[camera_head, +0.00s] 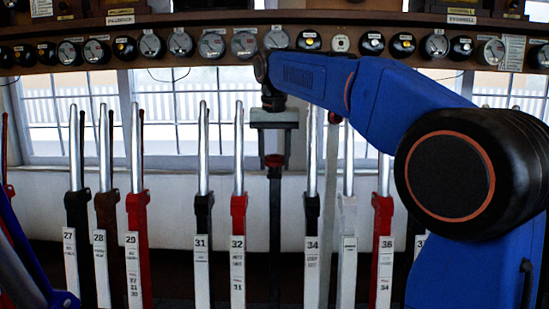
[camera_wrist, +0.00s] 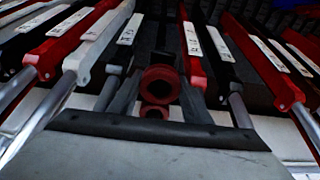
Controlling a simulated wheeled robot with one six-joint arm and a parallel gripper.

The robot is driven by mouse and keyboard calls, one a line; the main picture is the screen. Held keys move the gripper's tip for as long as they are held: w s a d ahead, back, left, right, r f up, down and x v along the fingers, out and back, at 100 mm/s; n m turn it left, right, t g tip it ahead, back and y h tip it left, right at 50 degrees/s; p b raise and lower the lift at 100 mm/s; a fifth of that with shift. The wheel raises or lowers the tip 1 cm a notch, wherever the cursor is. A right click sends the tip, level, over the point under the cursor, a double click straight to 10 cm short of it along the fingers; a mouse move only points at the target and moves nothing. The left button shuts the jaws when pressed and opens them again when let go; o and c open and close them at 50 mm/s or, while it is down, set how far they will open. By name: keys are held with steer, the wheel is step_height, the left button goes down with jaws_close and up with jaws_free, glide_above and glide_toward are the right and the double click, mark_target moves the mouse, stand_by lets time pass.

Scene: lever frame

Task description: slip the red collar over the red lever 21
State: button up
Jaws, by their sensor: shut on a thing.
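The red collar (camera_head: 275,160) is held at the tips of my gripper (camera_head: 272,148), in front of the lever row between levers 32 and 34. In the wrist view the red collar (camera_wrist: 161,82) shows as a ring with a dark hole, between the two fingers of my gripper (camera_wrist: 160,92). A second red round part (camera_wrist: 153,111) shows just below it. No lever passes visibly through the ring. I cannot read a number 21 as a lever's own number. A red lever (camera_head: 6,160) at the far left edge has no readable number.
Red levers 29 (camera_head: 137,215), 32 (camera_head: 238,215) and 36 (camera_head: 382,215) stand among black, brown and white ones, with bright metal handles upright. A dark post (camera_head: 275,215) stands below the collar. A shelf of dials (camera_head: 210,45) runs above. A blue lever (camera_head: 40,265) is at lower left.

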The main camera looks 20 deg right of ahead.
steer(key=shift+f, duration=0.7)
steer(key=o, duration=1.2)
steer(key=shift+o, duration=0.5)
steer(key=shift+v, duration=4.5)
